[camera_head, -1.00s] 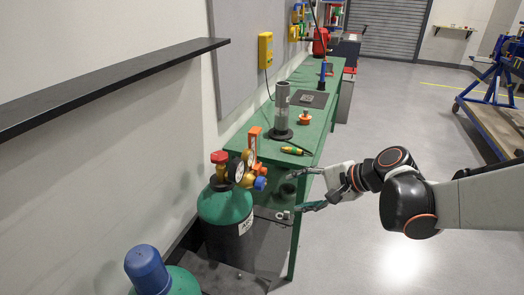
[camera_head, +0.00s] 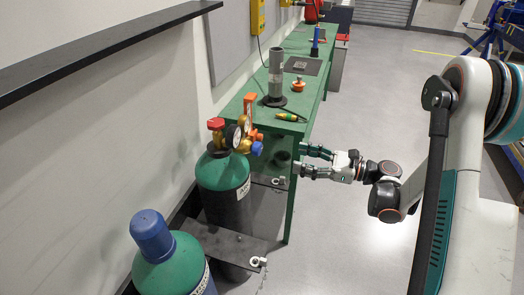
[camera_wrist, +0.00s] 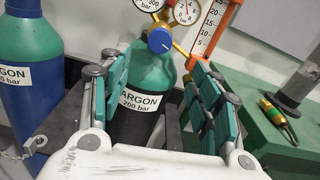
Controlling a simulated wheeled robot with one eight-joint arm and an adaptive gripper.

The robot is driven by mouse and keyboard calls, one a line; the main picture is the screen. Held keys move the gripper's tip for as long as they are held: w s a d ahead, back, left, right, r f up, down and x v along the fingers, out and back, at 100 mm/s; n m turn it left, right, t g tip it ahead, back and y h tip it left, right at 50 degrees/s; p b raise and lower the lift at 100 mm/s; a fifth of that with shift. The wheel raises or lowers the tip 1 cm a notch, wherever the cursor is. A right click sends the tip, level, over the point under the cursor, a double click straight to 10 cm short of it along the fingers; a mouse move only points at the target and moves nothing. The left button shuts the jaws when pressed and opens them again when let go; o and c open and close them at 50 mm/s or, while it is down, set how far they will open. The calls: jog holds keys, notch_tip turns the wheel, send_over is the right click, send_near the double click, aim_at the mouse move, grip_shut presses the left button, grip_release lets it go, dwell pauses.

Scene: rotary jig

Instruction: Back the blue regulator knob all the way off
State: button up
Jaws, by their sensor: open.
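The blue regulator knob (camera_head: 256,148) faces right on the brass regulator of the argon cylinder (camera_head: 222,170). In the wrist view the blue knob (camera_wrist: 160,40) is near the top centre, below two round gauges (camera_wrist: 187,11). My gripper (camera_head: 301,161) is to the right of the knob, apart from it and slightly lower, at the bench's front edge. In the wrist view its two fingers (camera_wrist: 158,100) are spread wide with nothing between them, and the knob shows beyond them. A red valve knob (camera_head: 216,124) tops the cylinder.
A second cylinder with a blue cap (camera_head: 152,236) stands nearer. A green bench (camera_head: 312,88) behind holds a grey column, an orange-topped part (camera_head: 298,84) and a screwdriver (camera_head: 290,117). An orange flowmeter (camera_wrist: 213,28) rises beside the knob. Open floor lies to the right.

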aim_at(260, 150)
jog(key=b+x, duration=0.3)
jog(key=x, duration=1)
jog(key=shift+w+a+b, duration=0.1)
jog(key=shift+a+b, duration=0.2)
jog(key=shift+c, duration=0.4)
jog(key=c, duration=1)
